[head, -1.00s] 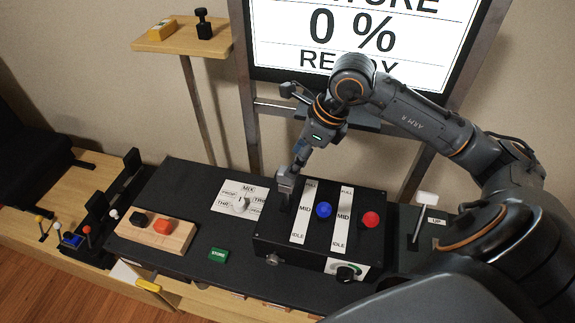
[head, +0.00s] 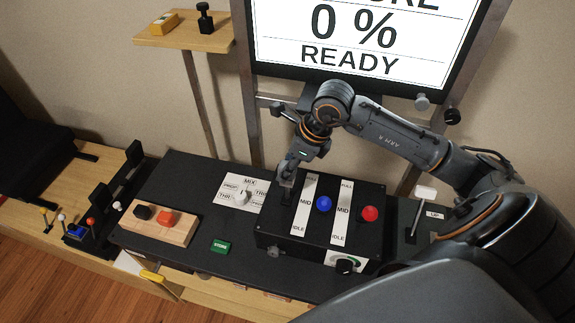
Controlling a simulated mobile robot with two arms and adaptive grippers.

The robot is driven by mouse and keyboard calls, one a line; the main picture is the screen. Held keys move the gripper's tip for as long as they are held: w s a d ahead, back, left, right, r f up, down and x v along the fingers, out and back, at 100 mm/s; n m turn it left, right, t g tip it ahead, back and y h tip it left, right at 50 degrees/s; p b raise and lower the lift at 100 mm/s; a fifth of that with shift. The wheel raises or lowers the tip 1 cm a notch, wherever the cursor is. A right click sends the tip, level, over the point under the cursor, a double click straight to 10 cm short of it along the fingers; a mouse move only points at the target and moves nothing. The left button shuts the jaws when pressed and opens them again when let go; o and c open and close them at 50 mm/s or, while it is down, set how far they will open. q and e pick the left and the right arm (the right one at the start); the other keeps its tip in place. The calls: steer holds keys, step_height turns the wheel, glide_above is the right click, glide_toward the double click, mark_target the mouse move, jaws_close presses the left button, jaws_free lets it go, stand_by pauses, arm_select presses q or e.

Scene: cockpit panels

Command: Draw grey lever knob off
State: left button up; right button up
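The black lever box (head: 271,236) stands on the dark console. It has a blue knob (head: 324,204) and a red knob (head: 369,214), both near the MID marks of their scales. My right gripper (head: 287,180) points down at the left part of this box, left of the first scale strip. A small grey shape shows at its fingertips, where the grey lever knob would be; I cannot tell knob from fingers there. Whether the fingers are open or shut is too small to see. My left gripper is not in view.
A screen (head: 350,60) reading READY stands behind my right arm. A white-handled lever (head: 426,192) is at the right.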

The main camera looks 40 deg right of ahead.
steer(key=shift+c, duration=1.2)
steer(key=o, duration=0.3)
jaws_close()
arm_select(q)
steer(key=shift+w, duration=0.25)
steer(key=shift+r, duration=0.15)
arm_select(e)
steer(key=shift+r, duration=0.15)
steer(key=shift+w+r, duration=0.1)
arm_select(q)
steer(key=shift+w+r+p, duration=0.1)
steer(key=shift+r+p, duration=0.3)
steer(key=shift+p, duration=0.15)
arm_select(e)
steer(key=shift+r, duration=0.65)
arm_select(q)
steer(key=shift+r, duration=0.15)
arm_select(e)
steer(key=shift+r, duration=0.25)
arm_select(q)
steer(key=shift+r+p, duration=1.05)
steer(key=shift+p, duration=0.15)
arm_select(e)
steer(key=shift+r, duration=1.85)
